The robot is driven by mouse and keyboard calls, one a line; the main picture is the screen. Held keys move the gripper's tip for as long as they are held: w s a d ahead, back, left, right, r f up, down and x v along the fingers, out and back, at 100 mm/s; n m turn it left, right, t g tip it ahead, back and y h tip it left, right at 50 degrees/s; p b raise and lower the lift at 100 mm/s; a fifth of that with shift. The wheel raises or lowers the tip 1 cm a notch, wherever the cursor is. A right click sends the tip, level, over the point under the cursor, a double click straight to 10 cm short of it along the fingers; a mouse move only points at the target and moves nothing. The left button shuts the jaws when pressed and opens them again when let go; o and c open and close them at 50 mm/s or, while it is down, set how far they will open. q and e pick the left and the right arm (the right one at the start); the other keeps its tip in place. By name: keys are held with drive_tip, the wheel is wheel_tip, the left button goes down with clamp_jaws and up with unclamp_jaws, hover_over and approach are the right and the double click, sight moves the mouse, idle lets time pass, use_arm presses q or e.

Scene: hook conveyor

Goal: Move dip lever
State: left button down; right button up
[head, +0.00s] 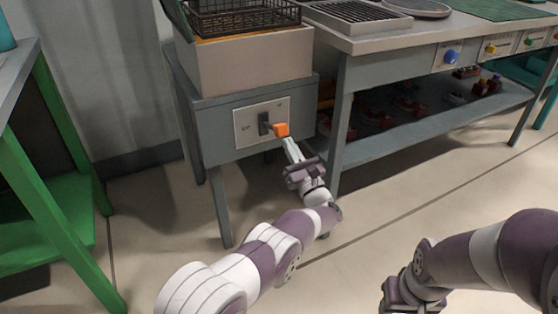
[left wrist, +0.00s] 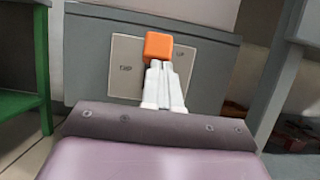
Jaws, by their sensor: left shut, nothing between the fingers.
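The dip lever has an orange knob (head: 282,130) on a dark pivot (head: 264,124), set on a pale plate (head: 246,121) on the front of a grey stand. The orange knob also shows in the left wrist view (left wrist: 158,46), straight beyond the fingertips. My left gripper (head: 289,143) is shut with nothing between its fingers, its tips just below and at the knob; I cannot tell if they touch it. The shut fingers also show in the left wrist view (left wrist: 161,72). My right gripper (head: 411,298) is low at the bottom right, its fingers cut off by the frame edge.
A box-like tank (head: 245,68) with a black wire basket (head: 240,18) on it tops the stand. A grey workbench (head: 400,65) with coloured knobs and a lower shelf stands at right. A green-framed table (head: 55,190) stands at left. The floor in front is open.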

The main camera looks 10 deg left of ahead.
sight(285, 127)
use_arm(q)
wheel_tip(285, 127, up, 3)
drive_tip(key=g+p, duration=0.1)
drive_tip(key=h+p, duration=0.1)
drive_tip(key=p, duration=0.1)
drive_tip(key=shift+w+a+r+g, duration=0.1)
drive_tip(key=shift+w+r+g, duration=0.05)
drive_tip(key=shift+g, duration=0.25)
drive_tip(key=shift+w+a+r+g+h+p, duration=0.1)
drive_tip(key=shift+w+r+g+h+p, duration=0.1)
drive_tip(key=shift+r+g+h+p, duration=0.4)
use_arm(e)
drive_tip(key=shift+r, duration=2.9)
use_arm(q)
drive_tip(key=shift+f, duration=0.1)
